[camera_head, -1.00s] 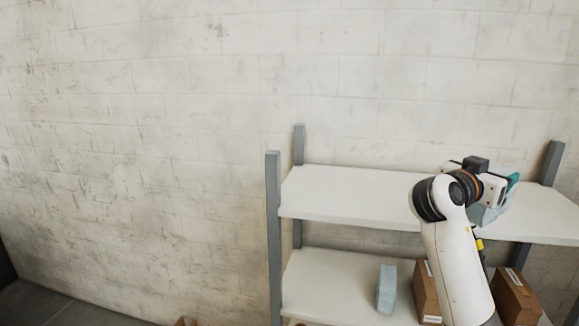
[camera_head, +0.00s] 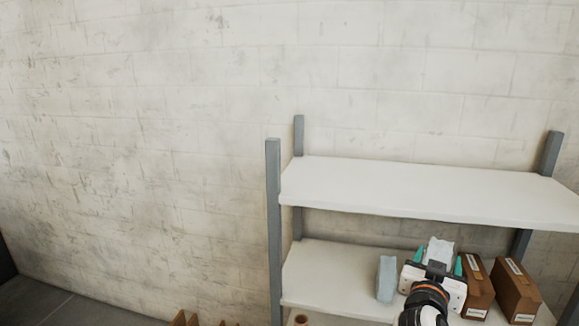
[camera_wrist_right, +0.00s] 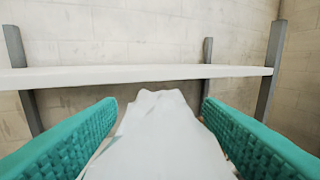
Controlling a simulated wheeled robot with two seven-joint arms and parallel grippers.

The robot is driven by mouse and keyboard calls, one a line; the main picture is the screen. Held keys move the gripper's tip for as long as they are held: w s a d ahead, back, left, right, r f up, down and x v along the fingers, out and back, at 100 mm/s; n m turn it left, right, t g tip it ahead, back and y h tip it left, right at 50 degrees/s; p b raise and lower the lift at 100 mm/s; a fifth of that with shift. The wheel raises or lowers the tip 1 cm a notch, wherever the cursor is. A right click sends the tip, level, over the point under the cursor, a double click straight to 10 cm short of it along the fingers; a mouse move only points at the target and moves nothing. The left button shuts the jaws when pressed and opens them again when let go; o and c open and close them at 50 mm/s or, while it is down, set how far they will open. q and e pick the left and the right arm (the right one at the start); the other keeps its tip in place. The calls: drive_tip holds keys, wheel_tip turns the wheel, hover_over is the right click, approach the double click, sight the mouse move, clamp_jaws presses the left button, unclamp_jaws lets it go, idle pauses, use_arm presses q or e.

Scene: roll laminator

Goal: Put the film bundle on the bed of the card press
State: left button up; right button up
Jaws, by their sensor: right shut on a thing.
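My right gripper (camera_head: 440,262) is low in front of the shelf unit, its teal fingers shut on a pale, crumpled bundle (camera_head: 439,250). In the right wrist view the same whitish bundle (camera_wrist_right: 163,135) fills the space between the two teal fingers and points away from the gripper. I take it for the film bundle. A similar pale blue bundle (camera_head: 386,280) stands upright on the lower shelf, left of my gripper. The card press and my left gripper are not in view.
The upper shelf (camera_head: 420,187) is bare. On the lower shelf (camera_head: 322,270), brown boxes (camera_head: 515,290) stand right of my gripper, close to it. Grey posts (camera_head: 273,220) bound the unit. Brown items (camera_head: 185,319) show at the bottom edge.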

drive_tip(key=s+a+f+n+t+y+b, duration=0.1)
drive_tip(key=s+a+f+n+y+b, duration=0.1)
drive_tip(key=s+a+f+y, duration=0.3)
drive_tip(key=s+a+f+n+t+y+b, duration=0.2)
drive_tip(key=s+a+f+n+y, duration=0.2)
drive_tip(key=s+f, duration=0.8)
drive_tip(key=shift+s+a+n+y, duration=0.35)
drive_tip(key=shift+s+a, duration=0.8)
drive_tip(key=shift+s, duration=1.2)
